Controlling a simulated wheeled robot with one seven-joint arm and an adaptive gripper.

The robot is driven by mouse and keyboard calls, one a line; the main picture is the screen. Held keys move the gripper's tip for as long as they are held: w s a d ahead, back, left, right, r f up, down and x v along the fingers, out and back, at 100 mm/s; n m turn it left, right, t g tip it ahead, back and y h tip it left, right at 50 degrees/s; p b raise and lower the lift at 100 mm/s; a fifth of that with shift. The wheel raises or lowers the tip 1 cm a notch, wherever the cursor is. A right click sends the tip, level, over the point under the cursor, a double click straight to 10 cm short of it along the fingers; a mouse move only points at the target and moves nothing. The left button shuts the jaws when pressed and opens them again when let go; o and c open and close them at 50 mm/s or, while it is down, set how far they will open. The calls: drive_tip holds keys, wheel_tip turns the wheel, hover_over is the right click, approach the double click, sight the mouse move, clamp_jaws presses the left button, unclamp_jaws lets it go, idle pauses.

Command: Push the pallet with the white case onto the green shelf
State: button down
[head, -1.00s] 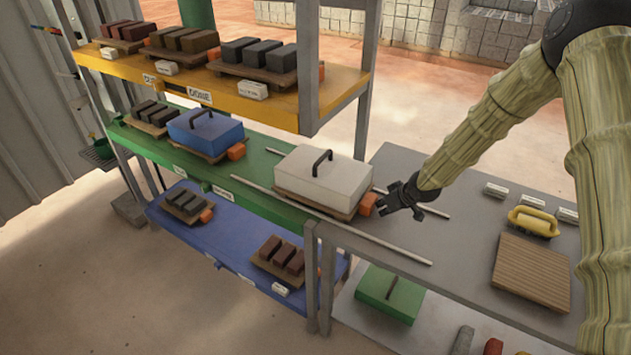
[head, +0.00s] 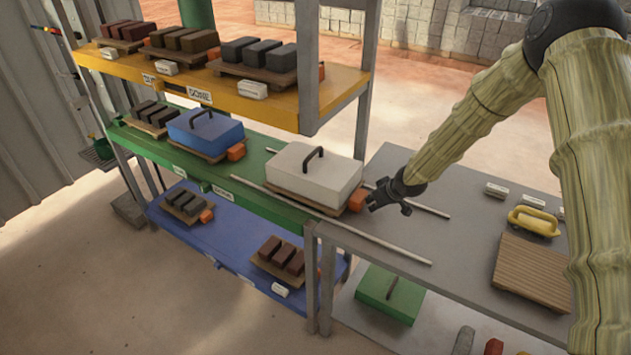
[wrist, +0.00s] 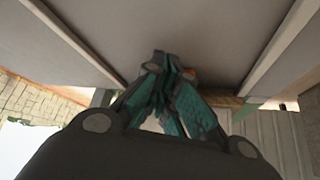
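The white case (head: 313,183) sits upright, with its black handle on top, on a thin wooden pallet (head: 300,203). The pallet lies on two pale rails, at the joint between the green shelf (head: 225,186) and the grey table (head: 400,238), partly over the green shelf. An orange block (head: 357,201) is on the pallet's right end. My gripper (head: 372,206) is right beside that block and seems to touch it. In the wrist view my gripper's fingertips (wrist: 163,66) are together with nothing between them, and a bit of orange shows just beyond them.
A blue case (head: 205,132) on its own pallet stands further left on the green shelf, with bare shelf between. A yellow shelf (head: 285,103) is above and a blue shelf (head: 230,245) below. The front post (head: 311,280) stands at the joint. A wooden board (head: 530,272) lies on the table.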

sight(337, 173)
drive_tip(key=shift+w+a+b, duration=0.35)
drive_tip(key=shift+w+a, duration=1.15)
drive_tip(key=shift+a, duration=0.95)
drive_tip(key=shift+w+a+b, duration=0.35)
drive_tip(key=shift+w+a, duration=1.15)
drive_tip(key=shift+a, duration=0.95)
drive_tip(key=shift+w+a+b, duration=0.35)
drive_tip(key=shift+w+a, duration=1.15)
drive_tip(key=shift+a, duration=0.95)
drive_tip(key=shift+s+d, duration=0.1)
drive_tip(key=shift+s+d, duration=0.2)
drive_tip(key=shift+d, duration=0.25)
drive_tip(key=shift+s+d+r+p, duration=0.25)
drive_tip(key=shift+r+p, duration=0.35)
drive_tip(key=shift+r, duration=0.4)
drive_tip(key=shift+s+d+r+p, duration=0.1)
drive_tip(key=shift+d+r+p, duration=0.2)
drive_tip(key=shift+r+p, duration=0.55)
drive_tip(key=shift+s+d+r+p, duration=0.2)
drive_tip(key=shift+d+r+p, duration=0.15)
drive_tip(key=shift+r, duration=0.8)
